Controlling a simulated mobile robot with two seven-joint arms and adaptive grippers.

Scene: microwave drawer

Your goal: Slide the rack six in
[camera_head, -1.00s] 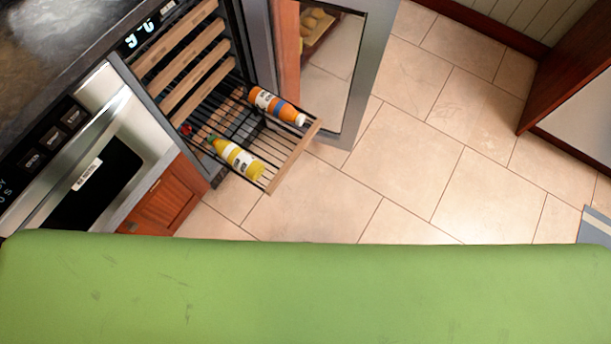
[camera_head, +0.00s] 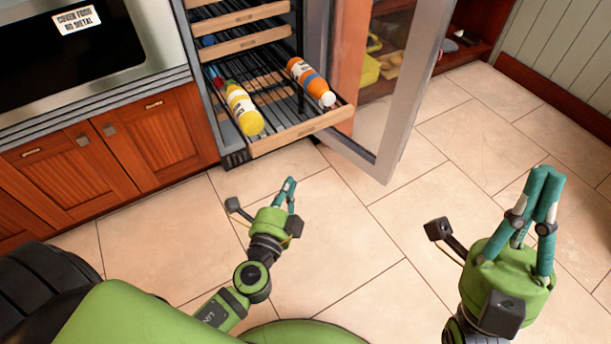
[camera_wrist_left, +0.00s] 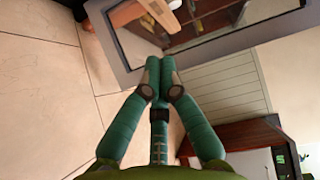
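The pulled-out rack (camera_head: 301,132), a dark wire shelf with a pale wooden front, sticks out low from the open cooler in the head view. A yellow bottle (camera_head: 243,109) and an orange bottle (camera_head: 311,82) lie on it. I cannot confirm its number. My left gripper (camera_head: 290,184) is in front of and below the rack, apart from it, with its fingertips together and nothing between them. The left wrist view also shows these closed fingers (camera_wrist_left: 160,63). My right gripper (camera_head: 547,173) is far to the right of the rack, fingertips together and empty.
The cooler's glass door (camera_head: 386,90) stands open to the right of the rack. Other wooden-fronted racks (camera_head: 242,40) are pushed in above. Red-brown cabinets (camera_head: 150,138) stand left, below a steel microwave drawer (camera_head: 95,50). The tiled floor (camera_head: 330,225) ahead is clear.

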